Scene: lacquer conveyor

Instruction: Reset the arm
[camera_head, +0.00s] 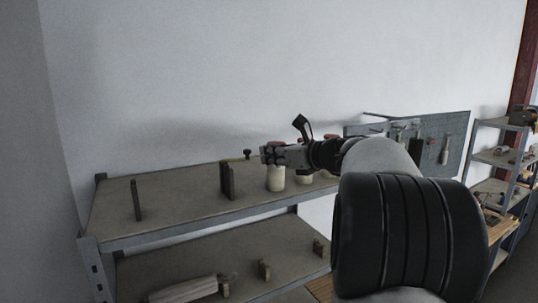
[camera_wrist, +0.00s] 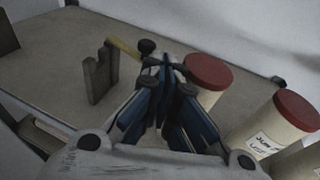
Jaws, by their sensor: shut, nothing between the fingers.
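My gripper (camera_head: 266,155) is at the end of my arm, which reaches from the right over the shelf unit's top board (camera_head: 180,200) in the head view. In the wrist view, the gripper (camera_wrist: 168,62) has its blue fingers together with nothing between them. A white jar (camera_head: 276,180) stands just below the gripper in the head view. In the wrist view, a jar with a red lid (camera_wrist: 209,71) shows right behind the fingers, and a second red-lidded jar with a label (camera_wrist: 272,130) stands further right. I cannot tell whether the gripper touches any jar.
A notched dark block (camera_head: 227,181) and a thin upright piece (camera_head: 136,200) stand on the top board. The lower shelf holds a roller-like item (camera_head: 184,291) and small blocks (camera_head: 264,269). A tool pegboard (camera_head: 450,135) hangs behind my arm. The space above the board's left is free.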

